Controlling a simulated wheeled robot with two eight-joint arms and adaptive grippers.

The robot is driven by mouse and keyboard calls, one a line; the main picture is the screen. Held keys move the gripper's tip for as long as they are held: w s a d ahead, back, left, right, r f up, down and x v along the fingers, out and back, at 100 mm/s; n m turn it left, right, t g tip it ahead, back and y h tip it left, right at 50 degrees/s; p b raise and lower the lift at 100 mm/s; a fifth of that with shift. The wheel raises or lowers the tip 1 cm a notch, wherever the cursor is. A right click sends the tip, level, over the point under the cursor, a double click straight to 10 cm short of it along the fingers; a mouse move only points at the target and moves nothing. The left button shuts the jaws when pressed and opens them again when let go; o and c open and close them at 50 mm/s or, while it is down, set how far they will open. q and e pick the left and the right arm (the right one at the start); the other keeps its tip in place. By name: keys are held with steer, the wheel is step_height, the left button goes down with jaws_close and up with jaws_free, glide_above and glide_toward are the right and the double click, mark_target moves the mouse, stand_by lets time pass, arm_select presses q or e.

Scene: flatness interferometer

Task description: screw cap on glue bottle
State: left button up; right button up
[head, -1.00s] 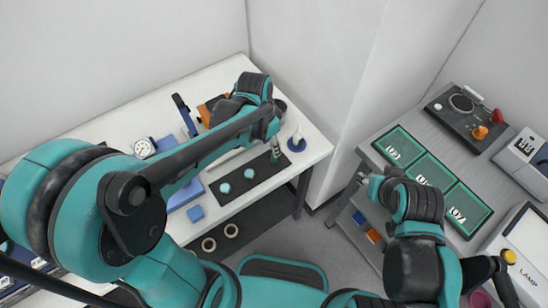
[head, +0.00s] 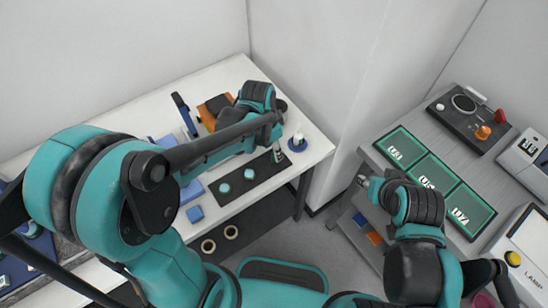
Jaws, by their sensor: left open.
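A small white bottle-like item (head: 298,138) stands on a round blue base (head: 297,146) near the right end of the white table; I take it for the glue bottle, but it is too small to be sure. My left gripper (head: 278,155) is open, pointing down just left of it, above the right end of a dark mat (head: 262,171). Whether anything sits between its fingers is too small to tell. I cannot make out a separate cap. My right gripper (head: 364,182) is at the left edge of the grey bench, far from the bottle; its finger opening is unclear.
Two pale teal discs (head: 249,174) lie on the dark mat. A blue block (head: 195,214) is at the table's front edge. Tape rolls (head: 208,246) lie on the lower shelf. Green labelled mats (head: 434,175) and a dark control box (head: 467,115) cover the grey bench.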

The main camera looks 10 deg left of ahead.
arm_select(q)
steer(key=f, duration=0.1)
steer(key=f+b, duration=0.1)
steer(key=f, duration=0.2)
steer(key=shift+w+d+f+b, duration=0.25)
steer(key=shift+w+b, duration=0.15)
steer(key=shift+r, duration=0.1)
steer(key=c, duration=0.7)
